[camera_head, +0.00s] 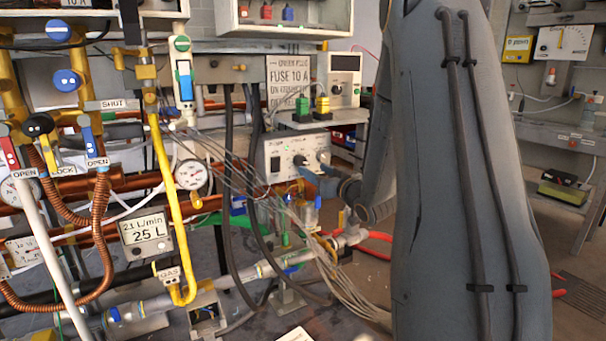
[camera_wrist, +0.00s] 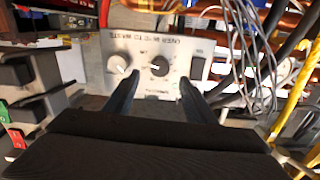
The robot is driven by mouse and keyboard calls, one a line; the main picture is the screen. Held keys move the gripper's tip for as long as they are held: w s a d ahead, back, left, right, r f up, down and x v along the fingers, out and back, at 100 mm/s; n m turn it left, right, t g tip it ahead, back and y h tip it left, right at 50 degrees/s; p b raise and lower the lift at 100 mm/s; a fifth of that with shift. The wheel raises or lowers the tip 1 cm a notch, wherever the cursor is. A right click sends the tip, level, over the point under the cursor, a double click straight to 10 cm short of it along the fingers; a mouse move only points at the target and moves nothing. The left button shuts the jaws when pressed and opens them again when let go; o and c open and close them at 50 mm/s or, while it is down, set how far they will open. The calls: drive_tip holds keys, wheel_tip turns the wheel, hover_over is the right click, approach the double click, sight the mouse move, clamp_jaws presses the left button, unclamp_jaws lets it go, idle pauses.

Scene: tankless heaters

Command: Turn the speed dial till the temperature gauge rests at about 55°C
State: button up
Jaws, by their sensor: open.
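A pale control box (camera_head: 275,160) carries two knobs and a switch. In the wrist view its panel (camera_wrist: 140,43) appears upside down, with a black dial (camera_wrist: 159,66), a light dial (camera_wrist: 118,64) and a dark switch (camera_wrist: 197,68). I cannot read which is the speed dial. My gripper (camera_wrist: 159,78) is open, its fingertips on either side of the black dial's line; contact cannot be told. In the head view my gripper (camera_head: 312,172) is at the box front and partly hides it.
Loose cables (camera_head: 245,170) hang left of the box. A yellow gas pipe (camera_head: 168,190), a flow display (camera_head: 146,230) and valves fill the left. A meter box (camera_head: 345,80) stands above the control box. My arm covers much of the right centre.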

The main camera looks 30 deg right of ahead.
sight(302, 162)
drive_tip(key=shift+w+a+b, duration=0.1)
drive_tip(key=shift+w+b, duration=0.2)
drive_tip(key=shift+w, duration=3.55)
drive_tip(key=c, duration=1)
drive_tip(key=shift+c, duration=0.2)
drive_tip(key=shift+n, duration=0.4)
drive_tip(key=n+b, duration=0.1)
drive_tip(key=n, duration=0.4)
drive_tip(key=shift+n+b, duration=0.3)
drive_tip(key=shift+b, duration=0.05)
drive_tip(key=n+b, duration=0.1)
drive_tip(key=n, duration=0.2)
drive_tip(key=shift+n, duration=0.3)
drive_tip(key=shift+n+b, duration=1.1)
drive_tip(key=shift+n, duration=0.7)
